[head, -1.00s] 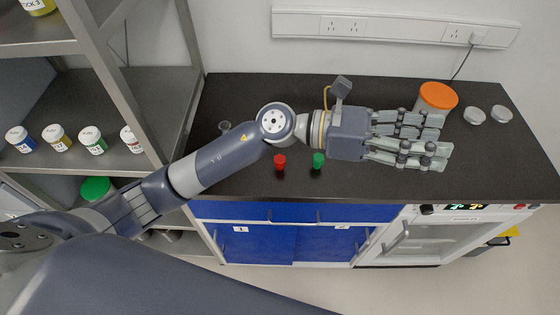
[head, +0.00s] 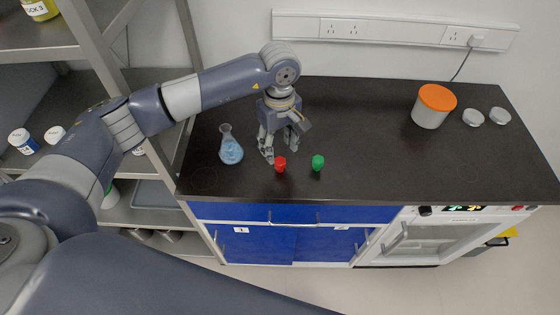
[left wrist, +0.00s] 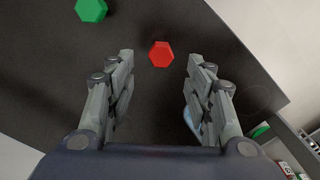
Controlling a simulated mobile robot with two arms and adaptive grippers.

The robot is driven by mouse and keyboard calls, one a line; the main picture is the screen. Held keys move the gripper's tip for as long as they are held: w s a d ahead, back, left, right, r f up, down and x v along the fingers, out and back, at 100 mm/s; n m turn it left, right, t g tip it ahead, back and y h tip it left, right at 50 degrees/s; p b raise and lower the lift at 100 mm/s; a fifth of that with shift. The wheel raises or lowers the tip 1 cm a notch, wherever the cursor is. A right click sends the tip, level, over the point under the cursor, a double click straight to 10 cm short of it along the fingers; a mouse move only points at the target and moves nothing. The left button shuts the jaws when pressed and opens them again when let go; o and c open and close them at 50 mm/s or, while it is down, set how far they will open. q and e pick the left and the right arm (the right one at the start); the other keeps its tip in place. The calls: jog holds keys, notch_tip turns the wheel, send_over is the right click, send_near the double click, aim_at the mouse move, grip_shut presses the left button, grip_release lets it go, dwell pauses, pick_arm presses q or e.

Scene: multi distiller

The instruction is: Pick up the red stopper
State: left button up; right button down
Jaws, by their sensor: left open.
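The red stopper (head: 280,164) stands on the dark counter near its front edge. It also shows in the left wrist view (left wrist: 161,54), centred just beyond the gap between the fingertips. A green stopper (head: 318,162) stands to its right in the head view and at the upper left in the wrist view (left wrist: 91,10). My left gripper (head: 280,150) points down, open and empty, just behind the red stopper. In the wrist view its fingers (left wrist: 157,62) are spread apart. I cannot tell whether any finger touches the stopper. My right gripper is not in view.
A flask with blue liquid (head: 230,150) stands just left of my left gripper. A white tub with an orange lid (head: 431,106) and two small dishes (head: 473,117) are at the right. The counter's middle is clear. A metal shelf (head: 104,60) is at the left.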

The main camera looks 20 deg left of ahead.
aim_at(279, 159)
pick_arm(q)
jog(key=shift+f, duration=0.75)
jog(key=shift+f+p, duration=0.25)
jog(key=shift+p, duration=0.15)
notch_tip(279, 159, down, 4)
jog(key=shift+s+r+p, duration=0.1)
jog(key=shift+r+p, duration=0.15)
jog(key=shift+p, duration=0.75)
jog(key=shift+f, duration=0.65)
jog(key=c, duration=0.8)
